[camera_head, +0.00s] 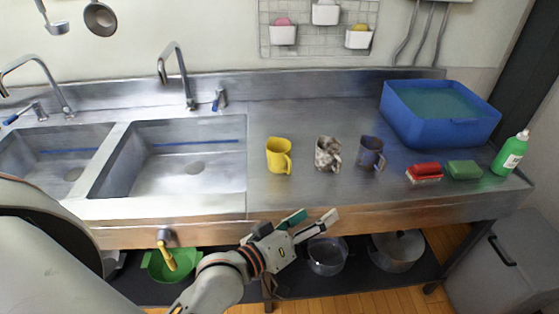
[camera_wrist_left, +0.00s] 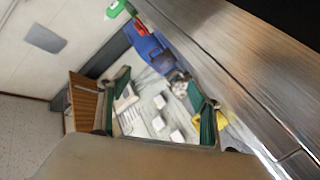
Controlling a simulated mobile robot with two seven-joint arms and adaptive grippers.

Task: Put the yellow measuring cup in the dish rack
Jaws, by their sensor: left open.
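The yellow measuring cup (camera_head: 278,157) stands upright on the steel counter, just right of the sink, with its handle to the right. It shows partly behind a finger in the left wrist view (camera_wrist_left: 222,121). A blue tub (camera_head: 404,127) stands at the back right of the counter; I cannot tell whether it is the dish rack. My left gripper (camera_head: 311,224) is open and empty in front of the counter's front edge, nearer to me than the cup and apart from it. Its fingers also show in the left wrist view (camera_wrist_left: 162,98). My right gripper is not in view.
A speckled mug (camera_head: 327,154) and a dark mug (camera_head: 369,154) stand right of the cup. A red brush (camera_head: 424,172), green sponge (camera_head: 464,170) and green bottle (camera_head: 511,152) lie or stand farther right. The sink (camera_head: 172,170) is left. The counter's front edge (camera_head: 390,214) lies beyond my gripper.

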